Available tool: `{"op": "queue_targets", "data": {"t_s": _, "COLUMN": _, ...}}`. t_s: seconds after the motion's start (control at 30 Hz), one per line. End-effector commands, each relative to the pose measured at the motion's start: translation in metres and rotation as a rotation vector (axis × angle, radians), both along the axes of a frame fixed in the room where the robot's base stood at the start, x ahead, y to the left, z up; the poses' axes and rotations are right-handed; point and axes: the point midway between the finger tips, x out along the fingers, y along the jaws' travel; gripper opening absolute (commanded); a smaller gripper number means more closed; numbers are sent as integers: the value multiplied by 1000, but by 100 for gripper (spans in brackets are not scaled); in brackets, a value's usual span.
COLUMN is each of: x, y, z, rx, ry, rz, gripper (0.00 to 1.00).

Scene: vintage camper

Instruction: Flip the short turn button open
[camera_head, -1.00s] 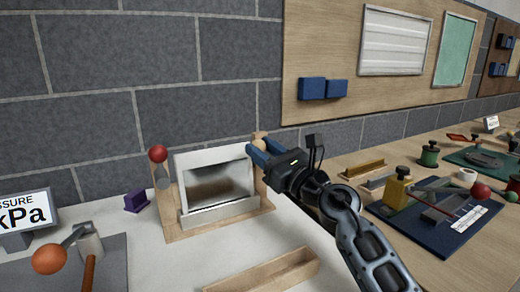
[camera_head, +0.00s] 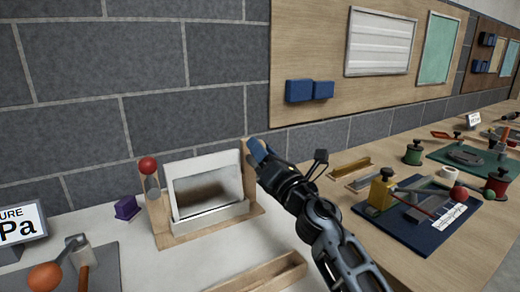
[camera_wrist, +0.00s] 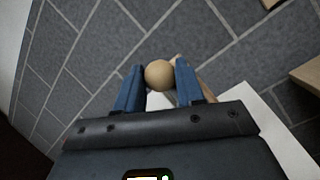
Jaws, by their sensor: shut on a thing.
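A pale panel with a dark lower area (camera_head: 205,190) stands in a wooden stand (camera_head: 212,228) at the back of the white counter. On the stand's left post is a grey piece with a red ball (camera_head: 148,165). My gripper (camera_head: 256,150) is at the top of the right post (camera_head: 248,178). In the wrist view, the blue fingers (camera_wrist: 159,80) are closed around a plain wooden ball (camera_wrist: 159,74), which seems to be the knob of the button on that post. The button's body is hidden by my gripper, so its angle cannot be told.
A brick wall stands close behind. A purple block (camera_head: 126,207) is left of the stand, and an open wooden tray (camera_head: 262,275) is in front. A lever with an orange ball (camera_head: 45,276) is at the lower left. A blue mat (camera_head: 400,235) with a yellow device lies to the right.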

Motion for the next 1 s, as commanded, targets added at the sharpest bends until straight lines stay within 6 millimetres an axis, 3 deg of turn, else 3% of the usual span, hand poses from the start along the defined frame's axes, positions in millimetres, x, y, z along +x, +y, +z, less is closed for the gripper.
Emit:
{"op": "queue_targets", "data": {"t_s": 0.53, "x": 2, "y": -5, "z": 0, "rx": 21, "ry": 15, "rz": -8, "gripper": 7}}
{"op": "queue_targets", "data": {"t_s": 0.57, "x": 2, "y": -5, "z": 0, "rx": 21, "ry": 15, "rz": -8, "gripper": 40}}
{"op": "queue_targets", "data": {"t_s": 0.8, "x": 2, "y": -3, "z": 0, "rx": 21, "ry": 15, "rz": -5, "gripper": 62}}
{"op": "queue_targets", "data": {"t_s": 1.0, "x": 1, "y": -2, "z": 0, "rx": 21, "ry": 14, "rz": -3, "gripper": 62}}
